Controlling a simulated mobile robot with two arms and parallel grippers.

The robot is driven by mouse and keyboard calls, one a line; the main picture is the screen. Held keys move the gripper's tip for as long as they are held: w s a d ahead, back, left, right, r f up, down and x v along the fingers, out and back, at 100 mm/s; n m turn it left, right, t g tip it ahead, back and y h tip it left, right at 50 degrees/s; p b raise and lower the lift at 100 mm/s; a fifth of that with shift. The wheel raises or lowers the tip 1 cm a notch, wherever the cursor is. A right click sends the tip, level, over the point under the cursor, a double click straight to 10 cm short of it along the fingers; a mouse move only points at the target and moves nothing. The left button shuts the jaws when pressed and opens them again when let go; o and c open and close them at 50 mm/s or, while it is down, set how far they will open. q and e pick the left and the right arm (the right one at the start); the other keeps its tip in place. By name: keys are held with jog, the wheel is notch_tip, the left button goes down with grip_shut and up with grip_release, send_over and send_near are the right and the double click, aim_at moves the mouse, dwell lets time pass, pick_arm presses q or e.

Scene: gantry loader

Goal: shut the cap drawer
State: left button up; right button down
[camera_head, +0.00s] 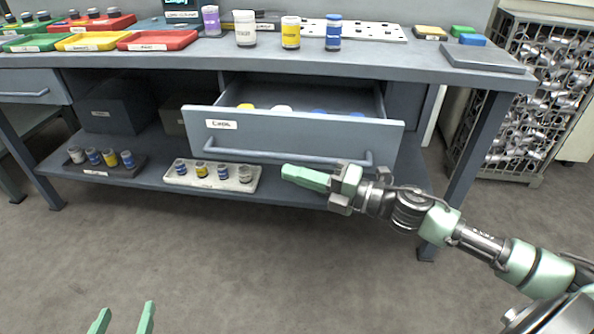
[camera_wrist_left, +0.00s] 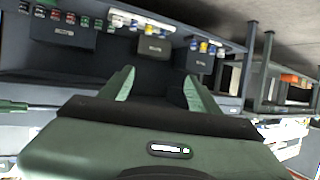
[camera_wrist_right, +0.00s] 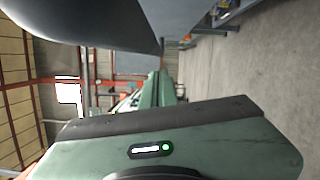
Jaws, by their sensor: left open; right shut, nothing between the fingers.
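The cap drawer (camera_head: 270,137) is a grey-blue drawer under the bench, labelled on its front, and it stands pulled out. Yellow, white and blue caps (camera_head: 282,109) show inside it. Its bar handle (camera_head: 262,155) runs along the lower front. My right gripper (camera_head: 286,172) is shut and empty, just in front of and below the handle; whether it touches cannot be told. The right wrist view shows its closed fingers (camera_wrist_right: 158,88) beside a dark rounded surface. My left gripper (camera_head: 122,318) is open and empty at the bottom left, over the floor, far from the drawer. Its spread fingers (camera_wrist_left: 158,88) show in the left wrist view.
The bench top (camera_head: 370,62) holds several bottles, coloured trays (camera_head: 157,40) and a white perforated plate (camera_head: 375,29). A lower shelf (camera_head: 150,175) carries racks of small bottles (camera_head: 212,176) below the drawer. A wire cage of metal parts (camera_head: 540,90) stands right. The floor in front is clear.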

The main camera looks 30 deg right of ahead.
pick_arm(q)
jog(key=shift+w+d+r+t, duration=0.1)
jog(key=shift+w+r+t, duration=0.15)
jog(key=shift+r, duration=0.15)
jog(key=shift+w+d+r+t, duration=0.1)
jog(key=shift+r+t, duration=0.15)
jog(key=shift+r, duration=0.1)
pick_arm(e)
jog(key=shift+w+d+r, duration=0.15)
jog(key=shift+w+d, duration=0.3)
jog(key=shift+w, duration=0.15)
